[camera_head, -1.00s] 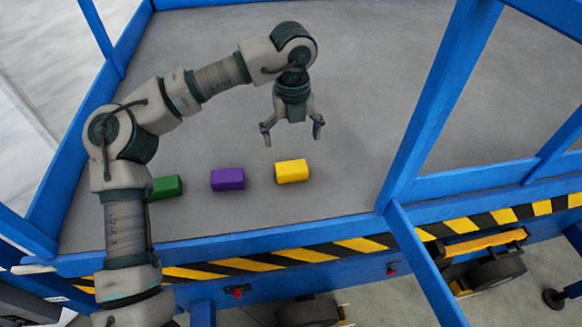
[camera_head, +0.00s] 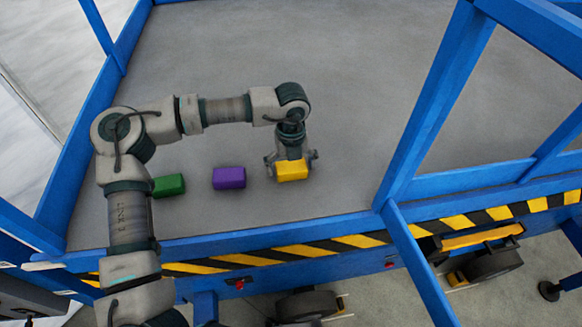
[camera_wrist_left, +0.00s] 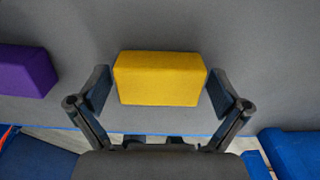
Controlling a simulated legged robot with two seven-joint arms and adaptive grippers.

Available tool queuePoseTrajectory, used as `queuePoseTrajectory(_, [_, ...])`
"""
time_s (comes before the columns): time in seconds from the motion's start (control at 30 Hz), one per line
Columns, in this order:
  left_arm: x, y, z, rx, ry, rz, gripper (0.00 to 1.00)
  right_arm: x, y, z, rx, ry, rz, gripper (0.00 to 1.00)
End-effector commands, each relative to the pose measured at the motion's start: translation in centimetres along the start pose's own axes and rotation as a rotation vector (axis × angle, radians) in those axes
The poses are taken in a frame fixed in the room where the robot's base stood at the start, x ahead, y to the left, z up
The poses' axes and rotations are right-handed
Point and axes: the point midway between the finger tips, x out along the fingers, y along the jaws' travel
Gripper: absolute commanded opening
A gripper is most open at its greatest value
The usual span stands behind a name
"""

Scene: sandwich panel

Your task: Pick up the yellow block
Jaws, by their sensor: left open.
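The yellow block (camera_head: 292,171) lies on the grey platform floor, at the right end of a row of blocks. My left gripper (camera_head: 291,160) is open and low at the yellow block, with a finger at either end of it. In the left wrist view the yellow block (camera_wrist_left: 160,79) lies between the two open fingers (camera_wrist_left: 158,90), with a thin gap showing at each side. The block rests on the floor. My right gripper is in neither view.
A purple block (camera_head: 229,178) and a green block (camera_head: 169,186) lie to the left. The purple block also shows in the left wrist view (camera_wrist_left: 24,75). Blue rails (camera_head: 432,110) and a yellow-black striped edge (camera_head: 300,247) bound the platform. The floor behind is clear.

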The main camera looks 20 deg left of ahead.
Motion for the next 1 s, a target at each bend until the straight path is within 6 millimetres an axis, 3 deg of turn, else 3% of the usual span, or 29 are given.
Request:
queuePoseTrajectory(0.03, [0.0, 0.0, 0.0, 0.000, 0.000, 0.000, 1.00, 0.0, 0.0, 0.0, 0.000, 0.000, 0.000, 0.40])
queuePoseTrajectory(0.2, [-0.1, 0.1, 0.0, 0.000, 0.000, -0.001, 0.57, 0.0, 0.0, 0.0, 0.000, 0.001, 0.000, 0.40])
queuePoseTrajectory(0.27, [0.0, 0.1, 0.0, 0.000, 0.000, -0.001, 0.45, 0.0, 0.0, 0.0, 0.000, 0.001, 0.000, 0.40])
queuePoseTrajectory(0.63, [-0.4, 0.0, 0.1, 0.000, -0.001, -0.003, 0.45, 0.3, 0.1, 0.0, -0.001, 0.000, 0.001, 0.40])
queuePoseTrajectory(0.9, [-3.3, 0.0, 0.0, 0.001, -0.003, -0.004, 0.45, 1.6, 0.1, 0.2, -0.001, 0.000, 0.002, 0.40])
queuePoseTrajectory(1.0, [-3.5, 1.1, -1.4, 0.004, -0.001, -0.003, 0.45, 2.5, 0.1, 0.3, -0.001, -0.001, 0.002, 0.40])
